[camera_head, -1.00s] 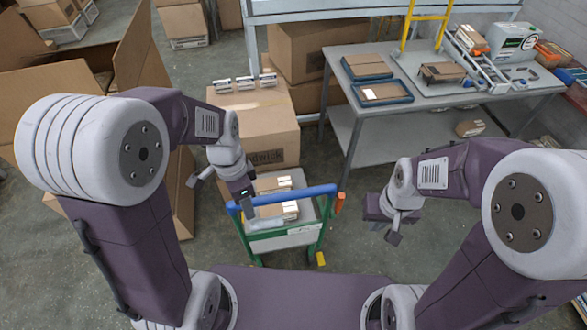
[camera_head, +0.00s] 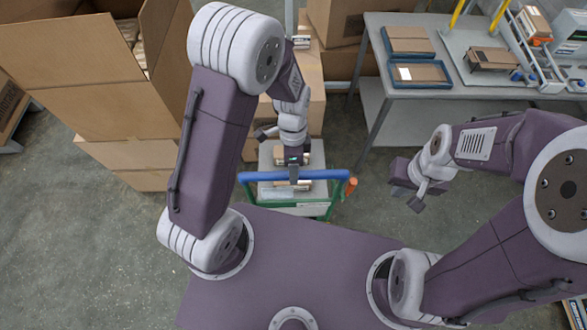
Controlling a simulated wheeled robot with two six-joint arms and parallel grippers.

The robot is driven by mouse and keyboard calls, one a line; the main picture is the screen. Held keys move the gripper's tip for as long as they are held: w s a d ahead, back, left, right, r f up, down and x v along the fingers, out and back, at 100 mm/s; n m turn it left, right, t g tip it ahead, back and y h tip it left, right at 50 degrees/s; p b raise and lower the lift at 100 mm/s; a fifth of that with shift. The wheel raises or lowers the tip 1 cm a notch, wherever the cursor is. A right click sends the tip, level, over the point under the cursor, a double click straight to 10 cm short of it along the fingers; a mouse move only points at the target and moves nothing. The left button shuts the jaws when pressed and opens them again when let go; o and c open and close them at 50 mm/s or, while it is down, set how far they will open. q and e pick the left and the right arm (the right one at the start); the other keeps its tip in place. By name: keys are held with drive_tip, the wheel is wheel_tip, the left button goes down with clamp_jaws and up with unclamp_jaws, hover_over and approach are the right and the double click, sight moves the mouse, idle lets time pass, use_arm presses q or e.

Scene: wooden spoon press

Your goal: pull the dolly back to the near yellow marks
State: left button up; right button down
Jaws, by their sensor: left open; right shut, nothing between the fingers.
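The dolly has a green frame, a grey deck and a blue push handle (camera_head: 325,176) across its near side. It stands just beyond my base, with small cartons (camera_head: 291,186) on its deck. My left gripper (camera_head: 294,177) points down at the middle of the blue handle and is open; one finger overlaps the bar, and I cannot tell whether it touches. My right gripper (camera_head: 416,196) is shut and empty, right of the dolly and apart from it. No yellow floor mark is clearly visible now.
An orange-topped piece (camera_head: 350,187) shows at the handle's right end. A grey worktable (camera_head: 440,104) with blue trays (camera_head: 418,88) stands behind right. Large cardboard boxes (camera_head: 75,72) stand left, and others stand behind the dolly. Bare floor (camera_head: 85,225) lies at the left.

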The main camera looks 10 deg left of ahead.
use_arm(q)
drive_tip(key=shift+s+f, duration=0.3)
drive_tip(key=shift+f, duration=0.1)
drive_tip(key=shift+w, duration=0.1)
drive_tip(key=shift+w, duration=0.1)
clamp_jaws()
idle(1.0)
